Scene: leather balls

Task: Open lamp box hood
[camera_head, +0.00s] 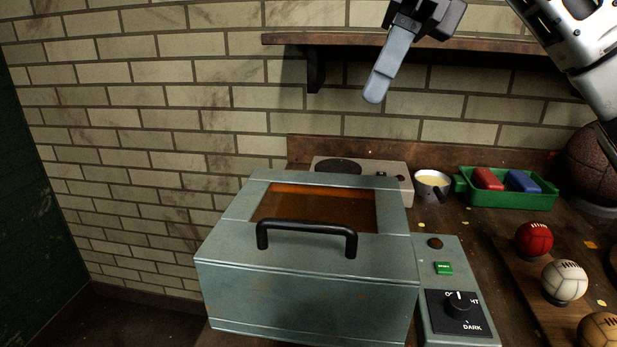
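The lamp box (300,298) is a grey-green metal box at the middle bottom of the head view. Its hood (225,240) is down, with an amber window (312,205) in its top and a black bar handle (305,227) at the front. My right gripper (376,92) is above and behind the box, in front of the wall and apart from the handle. It is seen from the side with one grey finger showing, so any gap between the fingers is hidden. My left gripper is not in view.
A control panel (430,290) with a green button and dark knob adjoins the box at right. Behind stand a hotplate (395,172), a cup (432,183) and a green tray (510,200). Several balls, including a red one (534,238), sit at right. A shelf (300,38) crosses the wall.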

